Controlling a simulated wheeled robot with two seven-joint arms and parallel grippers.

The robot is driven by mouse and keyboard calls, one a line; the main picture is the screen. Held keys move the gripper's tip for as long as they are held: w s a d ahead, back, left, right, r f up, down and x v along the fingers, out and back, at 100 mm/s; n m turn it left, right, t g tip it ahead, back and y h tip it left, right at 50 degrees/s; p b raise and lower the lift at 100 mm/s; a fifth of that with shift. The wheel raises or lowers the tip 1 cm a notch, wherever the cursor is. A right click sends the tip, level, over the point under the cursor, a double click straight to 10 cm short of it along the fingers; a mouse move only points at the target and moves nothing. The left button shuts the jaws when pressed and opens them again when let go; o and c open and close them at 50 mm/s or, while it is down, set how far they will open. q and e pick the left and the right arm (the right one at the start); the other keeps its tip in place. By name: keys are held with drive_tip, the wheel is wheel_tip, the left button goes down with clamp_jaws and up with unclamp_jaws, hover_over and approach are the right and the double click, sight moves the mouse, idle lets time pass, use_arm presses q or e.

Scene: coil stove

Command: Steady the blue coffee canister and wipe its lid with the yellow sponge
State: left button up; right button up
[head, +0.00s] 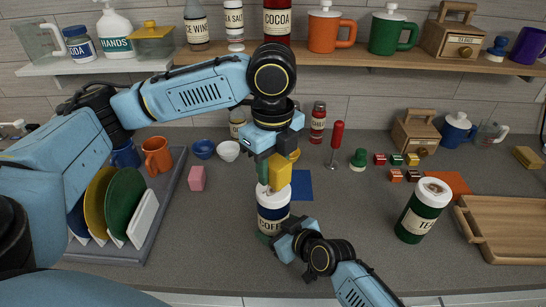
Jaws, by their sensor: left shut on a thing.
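The blue coffee canister (273,211) stands upright on the grey counter, with a white band and a pale lid (265,196). My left gripper (273,163) reaches down from above and is shut on the yellow sponge (281,173). The sponge is right over the lid and hides part of it; I cannot tell if they touch. My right gripper (276,242) comes from the lower right and is at the canister's lower front, hiding part of its label and base. Whether its fingers are closed on the canister is unclear.
A green tea canister (417,219) and a wooden tray (502,236) stand at the right. A dish rack (146,218) with plates is at the left. A pink block (197,178) and a blue square (301,186) lie nearby. The shelf (371,68) runs behind my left arm.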

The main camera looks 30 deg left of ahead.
sight(273, 158)
use_arm(q)
drive_tip(key=shift+f, duration=2)
drive_tip(key=shift+w+a+f, duration=0.1)
drive_tip(key=shift+w+f, duration=0.05)
drive_tip(key=shift+f, duration=0.3)
drive_tip(key=shift+c, duration=0.3)
drive_tip(key=shift+w+a+f, duration=0.1)
drive_tip(key=shift+w+a, duration=0.15)
drive_tip(key=shift+w, duration=0.05)
drive_tip(key=shift+w+a, duration=0.45)
drive_tip(key=shift+w, duration=0.2)
drive_tip(key=shift+w+a, duration=0.4)
drive_tip(key=shift+w, duration=0.2)
drive_tip(key=shift+s+d, duration=0.6)
drive_tip(key=shift+s, duration=0.2)
drive_tip(key=shift+s+d, duration=0.55)
drive_tip(key=shift+s, duration=0.25)
drive_tip(key=shift+s+d, duration=0.1)
drive_tip(key=shift+s, duration=0.05)
drive_tip(key=shift+r, duration=4.1)
drive_tip(key=shift+f, duration=0.2)
